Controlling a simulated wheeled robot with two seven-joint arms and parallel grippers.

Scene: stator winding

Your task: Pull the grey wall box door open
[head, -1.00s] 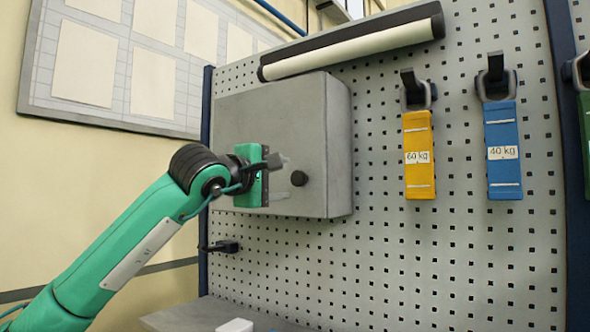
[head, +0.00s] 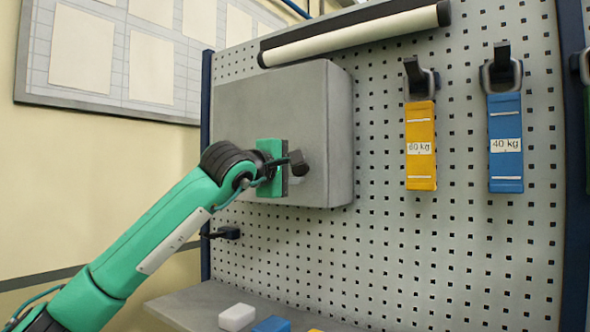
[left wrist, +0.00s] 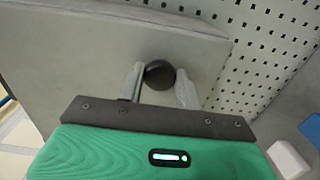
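The grey wall box (head: 325,110) hangs on the pegboard with its door (head: 250,105) shut flat against the body. Its round dark knob (left wrist: 159,74) shows in the left wrist view; in the head view my gripper mostly hides it. My left gripper (head: 297,164) is at the door's lower right. In the left wrist view its two fingers (left wrist: 159,82) stand apart, one on each side of the knob, with very little room between. I cannot tell for sure whether they touch it. My right gripper is not in view.
A yellow 60 kg block (head: 420,165) and a blue 40 kg block (head: 505,160) hang to the right. A white roll (head: 350,38) is mounted above the box. A shelf (head: 185,305) below carries a white block (head: 237,317) and a blue block (head: 272,325).

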